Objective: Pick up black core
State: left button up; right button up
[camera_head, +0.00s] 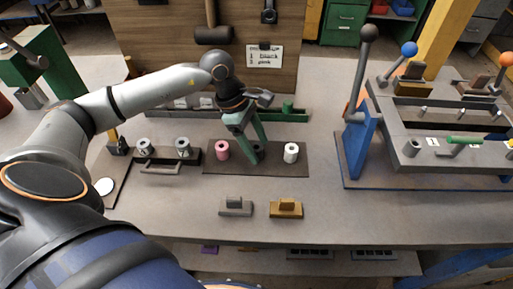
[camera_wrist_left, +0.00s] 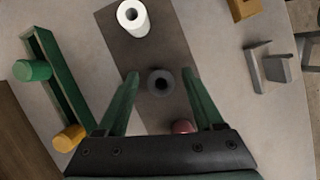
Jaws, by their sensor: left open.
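The black core (camera_wrist_left: 160,82), a short dark cylinder with a hole through its top, stands upright on a dark mat (camera_wrist_left: 180,40). In the head view the black core (camera_head: 258,153) is partly hidden by my left gripper. My left gripper (camera_head: 253,143) points down at it with green fingers open. In the wrist view the left gripper (camera_wrist_left: 160,77) has one fingertip on each side of the core, with gaps visible; contact is not apparent. My right gripper is not in view.
On the mat, a pink core (camera_head: 222,150) stands left and a white core (camera_head: 291,153) right. A green-trimmed rail (camera_head: 290,114) lies behind. Grey (camera_head: 235,207) and tan (camera_head: 286,208) blocks lie in front. A blue-framed lever press (camera_head: 360,140) stands right.

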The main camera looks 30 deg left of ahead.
pick_arm(q)
jog(key=shift+w+d+f, duration=0.1)
jog(key=shift+d+f, duration=0.15)
jog(key=shift+f, duration=0.45)
jog(key=shift+c, duration=0.4)
grip_shut()
